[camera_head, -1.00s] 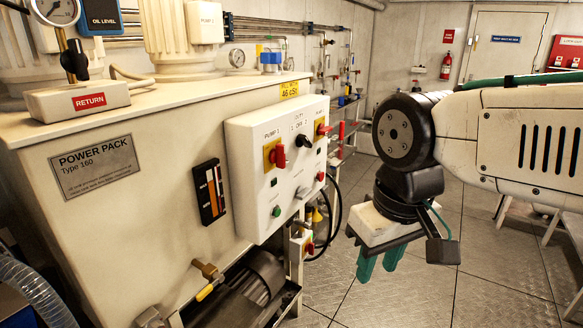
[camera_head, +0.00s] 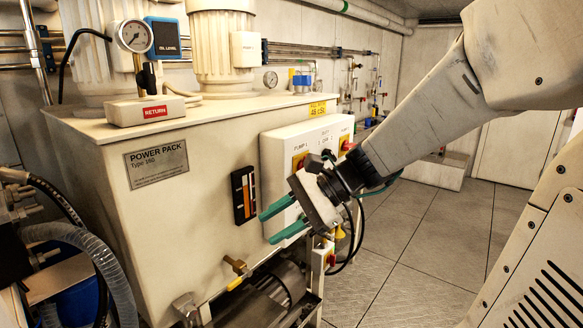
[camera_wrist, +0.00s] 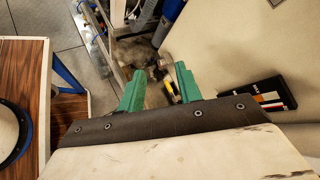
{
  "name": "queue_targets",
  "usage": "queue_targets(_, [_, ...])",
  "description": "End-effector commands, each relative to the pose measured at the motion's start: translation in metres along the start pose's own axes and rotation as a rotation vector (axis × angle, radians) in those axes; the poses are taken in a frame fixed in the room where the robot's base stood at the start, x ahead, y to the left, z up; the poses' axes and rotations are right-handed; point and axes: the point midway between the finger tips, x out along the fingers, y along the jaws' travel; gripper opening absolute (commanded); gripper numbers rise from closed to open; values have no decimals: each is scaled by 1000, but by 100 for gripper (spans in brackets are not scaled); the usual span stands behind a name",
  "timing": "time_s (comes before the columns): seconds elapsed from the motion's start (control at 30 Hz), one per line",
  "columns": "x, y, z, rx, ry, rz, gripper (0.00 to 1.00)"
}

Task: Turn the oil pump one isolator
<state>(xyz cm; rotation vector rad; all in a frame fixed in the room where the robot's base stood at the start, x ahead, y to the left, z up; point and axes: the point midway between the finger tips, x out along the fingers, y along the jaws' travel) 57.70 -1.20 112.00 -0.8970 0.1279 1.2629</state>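The PUMP 1 isolator (camera_head: 300,161), a red knob on a yellow plate, is at the left of the white control panel (camera_head: 275,150) on the power pack. The isolator does not show in the wrist view. The fingertips are below and left of the isolator in the head view.
A second red-and-yellow isolator (camera_head: 345,143) is at the panel's right. A level gauge (camera_head: 244,195) is left of the panel; it also shows in the wrist view (camera_wrist: 262,95). A brass valve (camera_head: 236,266) sits below. Open floor (camera_head: 425,240) lies to the right.

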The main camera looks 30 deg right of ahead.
Motion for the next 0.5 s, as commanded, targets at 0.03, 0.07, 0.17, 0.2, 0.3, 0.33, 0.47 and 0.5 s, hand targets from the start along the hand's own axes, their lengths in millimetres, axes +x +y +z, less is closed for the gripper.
queue_targets(0.03, [-13, -25, -27, 164, -37, -141, 35])
queue_targets(0.07, [-22, -39, -42, 248, -60, -224, 35])
queue_targets(0.17, [-59, -76, -92, 492, -134, -485, 35])
queue_targets(0.2, [-75, -86, -112, 570, -160, -577, 35])
queue_targets(0.3, [-111, -98, -153, 715, -216, -763, 35])
queue_targets(0.33, [-119, -100, -162, 746, -229, -805, 35])
queue_targets(0.47, [-143, -104, -187, 822, -264, -918, 35])
queue_targets(0.5, [-145, -106, -190, 831, -270, -933, 35])
